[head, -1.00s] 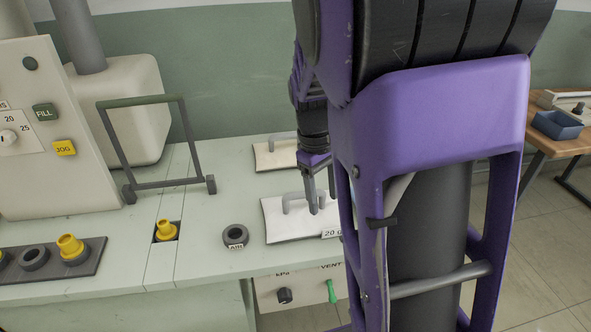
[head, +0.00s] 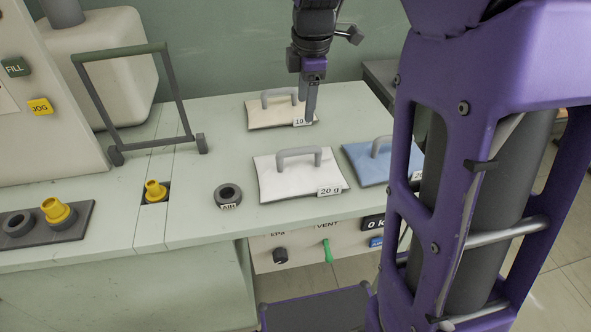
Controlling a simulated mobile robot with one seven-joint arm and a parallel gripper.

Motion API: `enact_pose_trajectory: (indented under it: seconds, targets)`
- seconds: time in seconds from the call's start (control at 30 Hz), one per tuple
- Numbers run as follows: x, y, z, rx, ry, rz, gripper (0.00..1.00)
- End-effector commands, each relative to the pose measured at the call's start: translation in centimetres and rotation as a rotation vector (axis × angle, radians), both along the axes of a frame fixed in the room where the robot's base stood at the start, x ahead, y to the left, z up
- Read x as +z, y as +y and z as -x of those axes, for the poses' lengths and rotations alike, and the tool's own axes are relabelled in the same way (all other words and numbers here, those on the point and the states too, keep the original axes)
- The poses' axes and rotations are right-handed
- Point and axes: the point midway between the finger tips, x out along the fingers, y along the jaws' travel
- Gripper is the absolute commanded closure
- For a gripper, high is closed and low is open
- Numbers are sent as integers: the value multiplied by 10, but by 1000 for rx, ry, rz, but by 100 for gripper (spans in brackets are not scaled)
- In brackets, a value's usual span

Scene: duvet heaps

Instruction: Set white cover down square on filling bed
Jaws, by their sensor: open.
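The white cover (head: 272,181) is a flat, pillow-like pad with a grey handle and a "20 g" tag. It lies on the pale green bench, slightly turned to the bench edge. My gripper (head: 311,112) points down behind the white cover, by the right end of the cream cover tagged "10". It is open and empty, seen nearly edge-on, and appears clear of the white cover's handle. A yellow nozzle (head: 155,191) stands in a dark slot in the bench to the left. I cannot tell which part is the filling bed.
The cream cover (head: 262,118) lies behind and a blue cover (head: 362,163) to the right, partly hidden by my arm. A dark ring (head: 228,194) sits left of the white cover. A tilted grey frame (head: 133,95) stands further left. Bench between them is clear.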

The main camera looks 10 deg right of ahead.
Motion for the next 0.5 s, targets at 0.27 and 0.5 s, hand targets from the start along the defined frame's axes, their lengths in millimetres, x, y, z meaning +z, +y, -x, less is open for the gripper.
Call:
enact_pose_trajectory:
  seconds: [0.27, 0.5]
  targets:
    - [-59, 0, -10, -1, 5, 1, 38]
    - [-103, 0, -19, -2, 5, 1, 38]
